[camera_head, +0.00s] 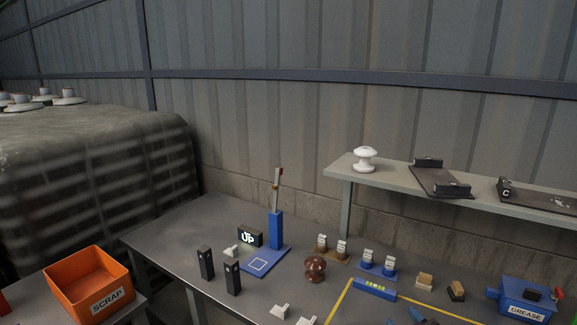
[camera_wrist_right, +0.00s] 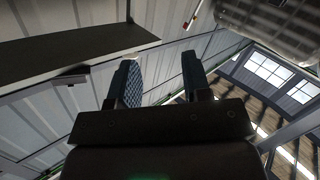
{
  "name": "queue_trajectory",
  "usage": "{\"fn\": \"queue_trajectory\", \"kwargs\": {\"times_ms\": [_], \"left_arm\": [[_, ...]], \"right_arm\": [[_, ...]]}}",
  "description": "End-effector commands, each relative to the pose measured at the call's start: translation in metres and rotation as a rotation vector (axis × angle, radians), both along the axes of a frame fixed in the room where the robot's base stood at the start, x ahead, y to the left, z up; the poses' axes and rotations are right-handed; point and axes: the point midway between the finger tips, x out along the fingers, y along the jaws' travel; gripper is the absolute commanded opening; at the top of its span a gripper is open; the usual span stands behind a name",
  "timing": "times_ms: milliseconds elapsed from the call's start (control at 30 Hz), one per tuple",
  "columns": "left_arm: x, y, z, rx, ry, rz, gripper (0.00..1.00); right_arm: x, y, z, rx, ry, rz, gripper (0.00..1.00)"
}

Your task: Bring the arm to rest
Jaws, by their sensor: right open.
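My right gripper (camera_wrist_right: 160,78) is open in the wrist view, with its two dark, blue-padded fingers apart and nothing between them. It points up toward the wall and roof. In the head view only what looks like its fingertips (camera_head: 422,319) shows at the bottom edge, right of centre, over the table. The rest of that arm is out of frame. My left gripper is not in view.
The grey table (camera_head: 190,235) holds a brown insulator (camera_head: 315,268), a blue stand (camera_head: 275,230), black blocks (camera_head: 205,262) and a blue GREASE box (camera_head: 525,299). A shelf (camera_head: 390,178) with a white insulator (camera_head: 364,158) overhangs the back right. An orange SCRAP bin (camera_head: 88,283) stands left.

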Motion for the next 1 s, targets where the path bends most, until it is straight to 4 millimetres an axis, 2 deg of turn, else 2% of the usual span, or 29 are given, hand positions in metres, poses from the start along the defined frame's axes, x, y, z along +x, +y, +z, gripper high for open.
{"fn": "queue_trajectory", "kwargs": {"times_ms": [33, 167, 300, 400, 533, 700, 1000], "left_arm": [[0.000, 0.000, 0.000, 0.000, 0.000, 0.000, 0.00], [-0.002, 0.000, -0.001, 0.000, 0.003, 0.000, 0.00], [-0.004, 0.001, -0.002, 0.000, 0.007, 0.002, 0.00], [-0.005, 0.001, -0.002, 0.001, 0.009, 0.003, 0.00], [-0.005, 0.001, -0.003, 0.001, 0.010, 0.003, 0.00], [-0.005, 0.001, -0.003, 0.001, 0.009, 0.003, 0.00], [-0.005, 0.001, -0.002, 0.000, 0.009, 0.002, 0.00]], "right_arm": [[-0.018, -0.004, -0.019, 0.040, 0.046, -0.027, 0.44], [-0.061, -0.013, -0.059, 0.122, 0.141, -0.093, 0.44], [-0.113, -0.023, -0.101, 0.178, 0.243, -0.174, 0.44], [-0.150, -0.028, -0.129, 0.206, 0.315, -0.226, 0.44], [-0.188, -0.030, -0.154, 0.225, 0.389, -0.269, 0.44], [-0.214, -0.033, -0.168, 0.226, 0.435, -0.290, 0.44], [-0.216, -0.034, -0.169, 0.226, 0.440, -0.292, 0.44]]}}
